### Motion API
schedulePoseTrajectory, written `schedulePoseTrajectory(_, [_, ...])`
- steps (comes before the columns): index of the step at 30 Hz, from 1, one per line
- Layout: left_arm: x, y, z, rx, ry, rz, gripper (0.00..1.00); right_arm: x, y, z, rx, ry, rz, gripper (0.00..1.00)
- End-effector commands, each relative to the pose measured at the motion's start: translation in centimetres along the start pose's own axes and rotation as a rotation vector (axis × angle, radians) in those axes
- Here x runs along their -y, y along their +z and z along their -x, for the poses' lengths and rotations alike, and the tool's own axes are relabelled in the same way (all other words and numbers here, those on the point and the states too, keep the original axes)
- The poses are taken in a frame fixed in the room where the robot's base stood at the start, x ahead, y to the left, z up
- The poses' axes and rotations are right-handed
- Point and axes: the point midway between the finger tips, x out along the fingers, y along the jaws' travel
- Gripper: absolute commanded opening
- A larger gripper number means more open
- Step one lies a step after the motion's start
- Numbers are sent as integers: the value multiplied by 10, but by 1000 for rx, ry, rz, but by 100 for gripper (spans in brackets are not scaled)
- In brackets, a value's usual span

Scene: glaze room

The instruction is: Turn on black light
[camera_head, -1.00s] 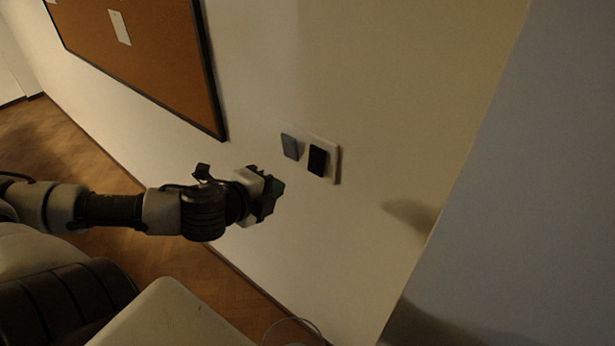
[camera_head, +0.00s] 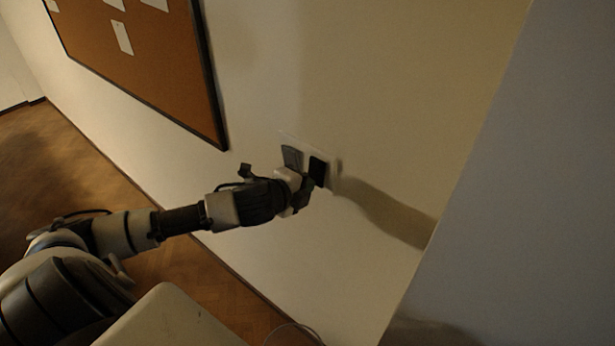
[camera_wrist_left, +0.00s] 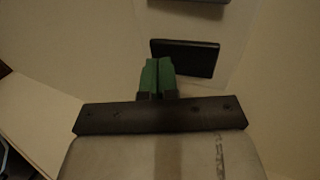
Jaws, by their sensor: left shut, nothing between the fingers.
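A white switch plate (camera_head: 335,172) is on the wall, with a grey rocker (camera_head: 291,157) on the left and a black rocker (camera_head: 318,171) on the right. My left gripper (camera_head: 304,188) is at the plate, just by the lower left side of the black rocker. In the left wrist view its green fingertips (camera_wrist_left: 157,76) are together and empty, overlapping the near edge of the black rocker (camera_wrist_left: 187,58). I cannot tell whether they touch it. Part of the grey rocker is at the top edge of that view. My right gripper is not in view.
A framed cork board (camera_head: 150,55) with paper notes hangs on the wall up left of the switches. A grey-blue wall surface (camera_head: 530,190) fills the right side. Wood floor (camera_head: 60,170) is open at the left.

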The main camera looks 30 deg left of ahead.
Motion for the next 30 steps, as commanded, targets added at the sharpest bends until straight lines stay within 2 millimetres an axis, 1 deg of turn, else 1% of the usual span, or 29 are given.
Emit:
schedulePoseTrajectory(1, [4, 0, -3, 0, -2, 2, 0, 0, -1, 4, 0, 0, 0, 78])
schedulePoseTrajectory(5, [3, 0, -8, -1, 0, -1, 0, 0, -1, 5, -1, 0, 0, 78])
schedulePoseTrajectory(14, [2, 0, -9, -1, 0, -1, 0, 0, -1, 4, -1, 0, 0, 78])
schedulePoseTrajectory(17, [-1, 0, -11, -1, -14, 0, 0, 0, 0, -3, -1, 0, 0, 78])
schedulePoseTrajectory(20, [-5, -1, -16, -2, -55, 2, 0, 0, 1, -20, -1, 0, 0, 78])
schedulePoseTrajectory(21, [-6, -1, -18, -3, -80, 4, 0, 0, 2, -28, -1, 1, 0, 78])
schedulePoseTrajectory(22, [2, -1, -14, -2, -76, 1, 0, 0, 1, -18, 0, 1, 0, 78])
schedulePoseTrajectory(23, [3, -1, -13, -2, -74, 2, 0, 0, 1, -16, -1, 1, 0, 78])
schedulePoseTrajectory(30, [5, -1, -12, -1, -72, 1, 0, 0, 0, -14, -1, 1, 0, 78])
